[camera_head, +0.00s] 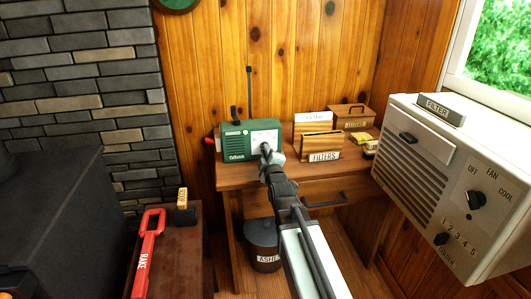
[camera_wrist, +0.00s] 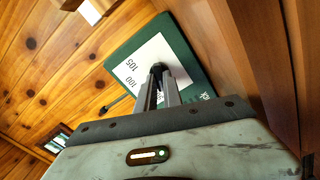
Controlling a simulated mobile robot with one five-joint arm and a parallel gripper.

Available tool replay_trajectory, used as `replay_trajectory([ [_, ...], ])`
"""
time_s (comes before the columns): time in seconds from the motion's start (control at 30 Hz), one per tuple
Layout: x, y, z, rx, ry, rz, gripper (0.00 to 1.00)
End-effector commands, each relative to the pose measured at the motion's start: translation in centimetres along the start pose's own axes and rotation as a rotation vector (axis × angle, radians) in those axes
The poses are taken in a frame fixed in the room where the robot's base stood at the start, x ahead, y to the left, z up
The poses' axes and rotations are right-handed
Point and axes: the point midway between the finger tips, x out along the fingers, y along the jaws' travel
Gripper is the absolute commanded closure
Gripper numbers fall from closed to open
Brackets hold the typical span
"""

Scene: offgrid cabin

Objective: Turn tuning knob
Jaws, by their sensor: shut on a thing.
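A green radio (camera_head: 234,142) with an antenna stands on the wooden desk against the plank wall. Its white dial face shows on the right half of its front. In the wrist view the radio (camera_wrist: 199,85) appears tilted, with the numbers 100 and 105 on its dial. My gripper (camera_head: 266,150) is at the dial, and it also shows in the wrist view (camera_wrist: 159,70). Its fingers are close together, shut on the dark tuning knob (camera_wrist: 158,67). The fingers hide most of the knob.
The desk (camera_head: 236,176) also holds a wooden FILTERS box (camera_head: 316,147) and a brown box (camera_head: 352,115) right of the radio. A white air conditioner unit (camera_head: 415,165) juts in at the right. An ash bin (camera_head: 262,240) stands below.

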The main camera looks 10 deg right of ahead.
Motion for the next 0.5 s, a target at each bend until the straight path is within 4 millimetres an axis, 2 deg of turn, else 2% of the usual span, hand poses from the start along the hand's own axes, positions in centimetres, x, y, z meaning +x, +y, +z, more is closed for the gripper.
replay_trajectory([
  [0.27,-0.01,0.02,0.08,0.064,-0.001,0.000,1.00],
  [0.5,-0.02,0.09,0.15,0.233,-0.001,0.000,1.00],
])
